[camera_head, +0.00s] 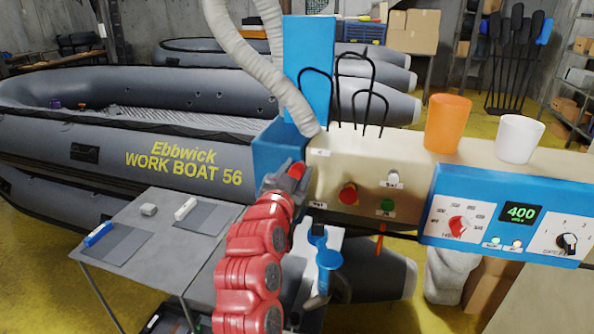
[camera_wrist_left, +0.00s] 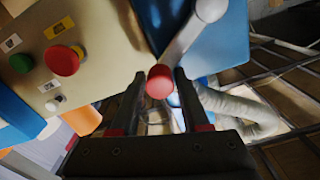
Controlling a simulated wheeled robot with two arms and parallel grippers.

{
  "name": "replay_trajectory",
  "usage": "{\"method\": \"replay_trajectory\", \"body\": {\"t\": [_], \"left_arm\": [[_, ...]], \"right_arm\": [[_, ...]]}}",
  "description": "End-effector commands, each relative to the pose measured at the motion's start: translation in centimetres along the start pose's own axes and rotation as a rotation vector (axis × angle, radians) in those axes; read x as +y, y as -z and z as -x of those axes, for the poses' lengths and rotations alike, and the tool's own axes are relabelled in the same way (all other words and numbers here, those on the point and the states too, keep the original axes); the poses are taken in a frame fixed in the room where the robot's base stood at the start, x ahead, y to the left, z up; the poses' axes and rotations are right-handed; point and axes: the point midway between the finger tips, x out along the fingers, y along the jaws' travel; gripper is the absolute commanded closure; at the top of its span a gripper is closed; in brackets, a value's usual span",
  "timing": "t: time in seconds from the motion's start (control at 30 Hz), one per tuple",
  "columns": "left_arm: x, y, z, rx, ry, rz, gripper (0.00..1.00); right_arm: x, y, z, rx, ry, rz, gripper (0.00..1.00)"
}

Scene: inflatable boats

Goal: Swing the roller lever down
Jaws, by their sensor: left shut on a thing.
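The roller lever is a grey bar (camera_wrist_left: 186,42) with a red knob (camera_wrist_left: 160,82) at its end, running from a round pivot on the blue housing. In the wrist view the knob sits between the fingertips of my left gripper (camera_wrist_left: 160,76). In the head view the red knob (camera_head: 297,170) shows at my left gripper (camera_head: 286,178), in front of the beige machine's left end; most of the bar is hidden there. My left gripper is shut on the lever's knob. My right gripper is not in view.
The beige panel has a red button (camera_head: 348,194) and a green button (camera_head: 388,206) right of my gripper. A blue control box (camera_head: 500,215) is further right. A grey table (camera_head: 150,262) with small items stands left. A ribbed hose (camera_head: 262,70) hangs above.

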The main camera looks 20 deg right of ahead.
Motion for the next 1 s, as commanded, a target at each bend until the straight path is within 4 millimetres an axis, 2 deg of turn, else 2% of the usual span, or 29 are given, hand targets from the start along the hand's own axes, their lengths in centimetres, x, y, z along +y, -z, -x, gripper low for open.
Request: {"method": "replay_trajectory", "body": {"t": [0.03,0.1,1.0], "left_arm": [[-0.02,-0.15,-0.03,-0.004,0.0,-0.001,0.87],[-0.01,-0.17,-0.03,-0.004,0.0,-0.001,1.0],[0.01,-0.33,-0.05,-0.007,0.0,0.0,1.0]], "right_arm": [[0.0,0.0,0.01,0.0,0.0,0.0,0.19],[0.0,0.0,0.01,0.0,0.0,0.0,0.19],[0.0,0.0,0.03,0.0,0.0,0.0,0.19]]}}
